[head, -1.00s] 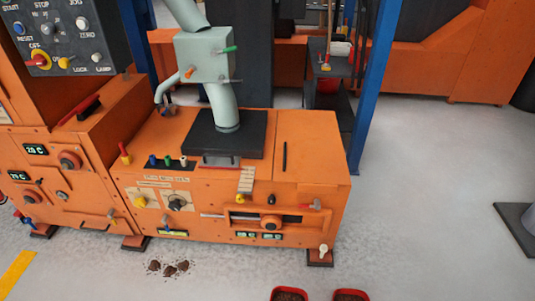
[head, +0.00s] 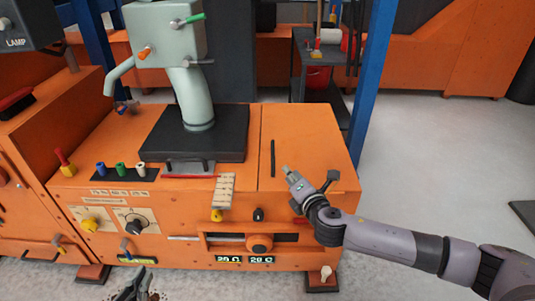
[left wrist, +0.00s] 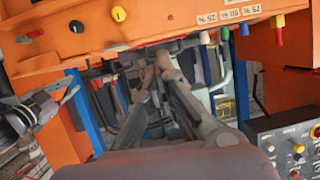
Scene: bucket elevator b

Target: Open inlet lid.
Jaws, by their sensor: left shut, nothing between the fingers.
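The orange machine's top has a flat right-hand panel (head: 310,135), set off by a seam, with a thin black bar handle (head: 272,158) near its left edge. It looks like the inlet lid and lies flat and closed. My right gripper (head: 306,181) is over the front edge of this panel, to the right of and nearer than the bar, apart from it. Its finger opening is unclear. My left gripper (head: 133,288) is low in front of the machine, shut and empty, with its lower part cut off. It also shows in the left wrist view (left wrist: 163,62).
A black plate (head: 225,148) carries a pale green pipe and box (head: 165,35) left of the panel. Coloured knobs (head: 120,169) and a slotted front fixture (head: 258,242) sit nearby. A blue post (head: 371,75) stands behind right. Floor at right is clear.

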